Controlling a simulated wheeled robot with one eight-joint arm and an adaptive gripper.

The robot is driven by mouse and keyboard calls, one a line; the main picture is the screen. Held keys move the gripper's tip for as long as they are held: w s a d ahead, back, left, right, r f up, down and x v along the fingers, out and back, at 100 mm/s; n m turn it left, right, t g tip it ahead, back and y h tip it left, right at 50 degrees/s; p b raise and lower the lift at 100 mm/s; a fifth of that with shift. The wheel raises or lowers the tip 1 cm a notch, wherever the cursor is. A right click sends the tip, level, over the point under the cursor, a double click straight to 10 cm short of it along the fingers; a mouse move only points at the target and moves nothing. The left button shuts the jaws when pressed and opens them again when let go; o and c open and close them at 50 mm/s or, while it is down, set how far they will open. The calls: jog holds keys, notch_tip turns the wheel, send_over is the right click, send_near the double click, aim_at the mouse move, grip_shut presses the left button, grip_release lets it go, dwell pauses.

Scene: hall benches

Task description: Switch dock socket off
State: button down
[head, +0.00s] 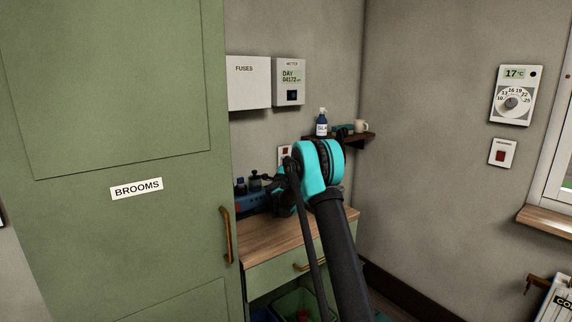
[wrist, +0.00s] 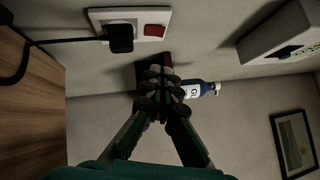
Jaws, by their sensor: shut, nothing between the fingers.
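The dock socket is a white wall plate (wrist: 102,17) at the top of the wrist view, with a black plug (wrist: 120,38) in it and a red rocker switch (wrist: 155,30) beside the plug. In the head view a white plate with a red switch (head: 286,151) shows on the wall, partly hidden behind my arm. My gripper (wrist: 157,73) is shut and empty. In the wrist view its fingertips appear just below the switch, with a visible gap in the picture. I cannot tell whether the switch is on or off.
The meter (head: 289,82) and fuse box (head: 247,83) hang above. A wooden counter (head: 262,236) lies below; the green broom cupboard (head: 110,90) stands left.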

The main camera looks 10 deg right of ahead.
send_near(286, 146)
jog(key=w+d, duration=0.1)
jog(key=d, duration=0.3)
jog(key=shift+w+a+r, duration=0.1)
jog(key=shift+w+a, duration=0.5)
jog(key=shift+w, duration=0.25)
jog(key=shift+w+a+r, duration=0.1)
jog(key=shift+w+a, duration=0.45)
jog(key=shift+w, duration=0.3)
jog(key=shift+w+a+r, duration=0.2)
jog(key=shift+w+r, duration=0.1)
jog(key=shift+w, duration=0.05)
jog(key=shift+s+d, duration=0.1)
